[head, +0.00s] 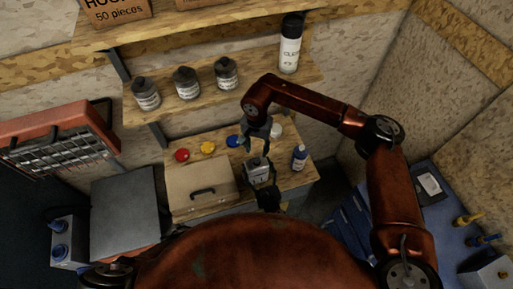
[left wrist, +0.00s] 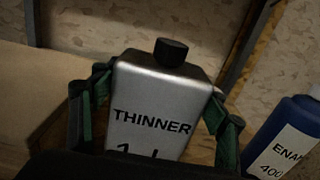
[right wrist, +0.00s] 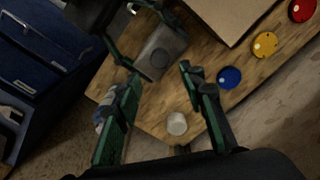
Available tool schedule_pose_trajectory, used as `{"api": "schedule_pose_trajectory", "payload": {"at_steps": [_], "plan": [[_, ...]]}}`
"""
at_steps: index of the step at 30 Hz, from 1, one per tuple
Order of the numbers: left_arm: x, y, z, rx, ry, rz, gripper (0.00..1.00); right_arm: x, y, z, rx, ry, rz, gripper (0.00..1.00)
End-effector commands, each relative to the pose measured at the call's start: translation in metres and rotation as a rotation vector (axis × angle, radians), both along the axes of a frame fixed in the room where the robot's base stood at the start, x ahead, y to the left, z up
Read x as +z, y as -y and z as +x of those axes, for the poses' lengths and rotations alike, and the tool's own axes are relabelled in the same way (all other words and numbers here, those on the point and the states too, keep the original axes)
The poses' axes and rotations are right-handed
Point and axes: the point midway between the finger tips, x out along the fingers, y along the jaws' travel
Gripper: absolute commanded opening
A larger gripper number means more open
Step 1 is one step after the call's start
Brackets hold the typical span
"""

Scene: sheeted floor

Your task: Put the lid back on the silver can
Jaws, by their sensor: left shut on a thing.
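The silver can (head: 257,173), lettered THINNER, stands upright near the front of the wooden workbench. My left gripper (head: 266,193) is shut on it, a finger on each side, as the left wrist view (left wrist: 160,108) shows. A short black cylinder (left wrist: 171,51) rises from the can's top; I cannot tell whether it is a cap or a bare neck. My right gripper (head: 257,148) is above the can, pointing down. Its fingers are apart with nothing between them in the right wrist view (right wrist: 158,76). A small white cylinder (right wrist: 177,123) stands on the bench behind the can.
Red (head: 182,155), yellow (head: 207,148) and blue (head: 233,141) round pieces lie along the bench's back. A tan case (head: 195,178) is left of the can. A blue enamel bottle (head: 299,158) stands to its right. A shelf with several bottles (head: 186,82) hangs above.

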Motion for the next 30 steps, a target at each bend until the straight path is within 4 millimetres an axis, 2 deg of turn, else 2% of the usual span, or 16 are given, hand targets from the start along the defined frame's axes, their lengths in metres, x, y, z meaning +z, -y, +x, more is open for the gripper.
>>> {"api": "schedule_pose_trajectory", "payload": {"at_steps": [3,7,20,23,30], "plan": [[0.001,0.000,0.000,-0.001,0.001,-0.001,0.01,0.001,0.000,0.000,0.131,0.000,0.000,0.37],[0.001,0.000,0.000,-0.001,0.001,-0.001,0.01,0.002,0.000,0.000,0.211,0.000,0.000,0.37],[0.001,0.000,0.000,0.000,0.001,-0.001,0.01,0.000,0.000,0.000,0.232,-0.001,0.000,0.37],[0.001,0.000,0.000,0.000,0.001,-0.001,0.01,-0.007,0.000,0.000,0.231,-0.002,0.001,0.37],[0.001,0.000,0.000,0.000,0.001,-0.001,0.01,-0.042,0.000,-0.001,0.230,-0.004,0.000,0.37]]}}
